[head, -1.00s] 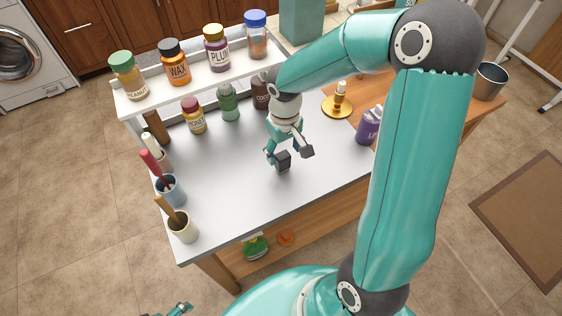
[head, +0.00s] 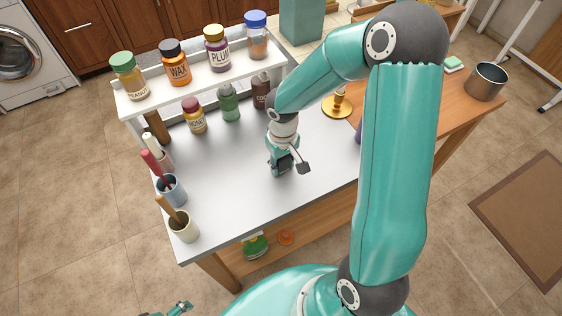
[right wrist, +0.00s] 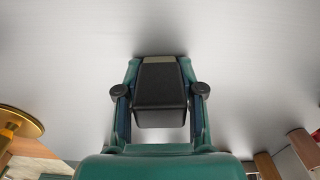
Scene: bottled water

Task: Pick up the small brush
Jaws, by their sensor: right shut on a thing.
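My right gripper (head: 281,168) is low over the grey tabletop, near its middle. Its fingers are shut on a small dark block. In the right wrist view the dark block (right wrist: 160,95) sits between the two fingers, with a pale band at its far end. It may be the small brush, but I cannot make out bristles. I cannot tell whether it touches the tabletop. Handles stand in the blue cup (head: 173,192) and the cream cup (head: 184,229) at the left edge; their lower ends are hidden. Part of my left gripper (head: 180,307) shows at the bottom edge.
A white shelf (head: 190,86) carries several labelled jars at the back. A honey jar (head: 194,117), a green bottle (head: 229,103) and a dark bottle (head: 261,92) stand below it. A brass candle holder (head: 337,106) is at the right. The table's front middle is clear.

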